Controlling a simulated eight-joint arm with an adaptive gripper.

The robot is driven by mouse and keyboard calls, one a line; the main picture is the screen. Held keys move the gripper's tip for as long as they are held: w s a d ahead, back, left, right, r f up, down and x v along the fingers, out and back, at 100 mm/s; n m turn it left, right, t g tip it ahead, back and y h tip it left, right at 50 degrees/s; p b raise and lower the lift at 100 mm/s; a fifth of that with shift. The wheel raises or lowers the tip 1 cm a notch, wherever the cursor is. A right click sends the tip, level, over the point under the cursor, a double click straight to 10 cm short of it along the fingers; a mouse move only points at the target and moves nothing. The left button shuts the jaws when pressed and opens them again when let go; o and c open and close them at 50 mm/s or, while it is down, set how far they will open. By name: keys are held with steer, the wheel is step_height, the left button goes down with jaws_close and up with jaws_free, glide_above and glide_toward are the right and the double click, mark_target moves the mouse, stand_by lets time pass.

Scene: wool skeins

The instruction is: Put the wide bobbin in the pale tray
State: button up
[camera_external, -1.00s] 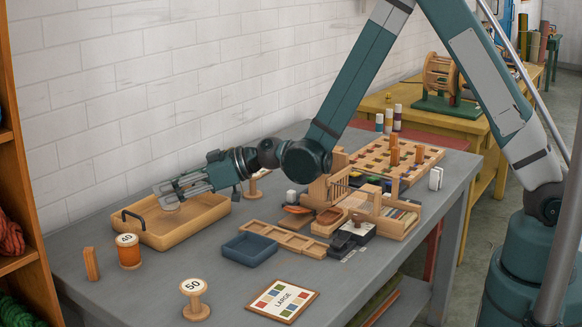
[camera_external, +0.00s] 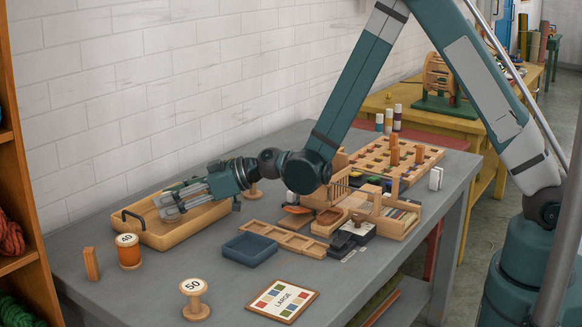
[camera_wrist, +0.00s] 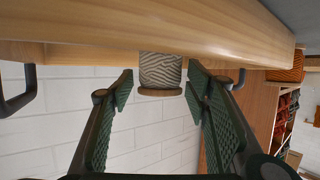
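The pale tray (camera_external: 165,238) is a shallow light-wood box with dark handles, at the left back of the table. Its rim (camera_wrist: 150,25) crosses the top of the wrist view, which is upside down. My gripper (camera_external: 172,210) is low over the tray, its fingers pointing left. In the wrist view, my gripper (camera_wrist: 160,85) is open. A bobbin with grey striped winding (camera_wrist: 160,70) and a wooden flange shows between the fingers, apart from both. It appears to stand inside the tray, its lower part hidden by the rim. I cannot tell whether it is the wide bobbin.
An orange bobbin marked 40 (camera_external: 129,252) and a bare bobbin marked 50 (camera_external: 195,300) stand in front. A wooden block (camera_external: 91,264) is at the left. A blue tray (camera_external: 250,249) and a LARGE card (camera_external: 283,301) lie to the right.

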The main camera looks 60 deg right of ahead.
steer(key=shift+r, duration=0.15)
steer(key=shift+s+d+r, duration=0.1)
steer(key=shift+s, duration=0.05)
steer(key=p+v, duration=0.2)
steer(key=v, duration=0.9)
steer(key=shift+s+d, duration=0.15)
steer(key=shift+s, duration=0.1)
steer(key=shift+r, duration=0.1)
stand_by(0.5)
steer(key=shift+s+d+r, duration=0.1)
steer(key=shift+s+r, duration=0.05)
steer(key=shift+r, duration=0.2)
steer(key=s+d+r+m+g+h, duration=0.1)
steer(key=s+d+r+h, duration=0.1)
steer(key=s+d+r, duration=0.4)
steer(key=s+d+r+m+g+h, duration=0.1)
steer(key=s+d+r+m, duration=0.1)
steer(key=s+r, duration=0.7)
steer(key=s+d+m+g+h, duration=0.1)
steer(key=s+d, duration=0.3)
steer(key=s, duration=0.4)
steer(key=s+d+m+h, duration=0.1)
steer(key=s+d, duration=0.3)
steer(key=s, duration=0.5)
steer(key=s+d+m+g+h, duration=0.1)
steer(key=s+d, duration=0.3)
steer(key=s, duration=0.5)
steer(key=shift+s+d+r+m+g+h, duration=0.3)
steer(key=shift+m+h, duration=0.1)
steer(key=shift+h, duration=0.5)
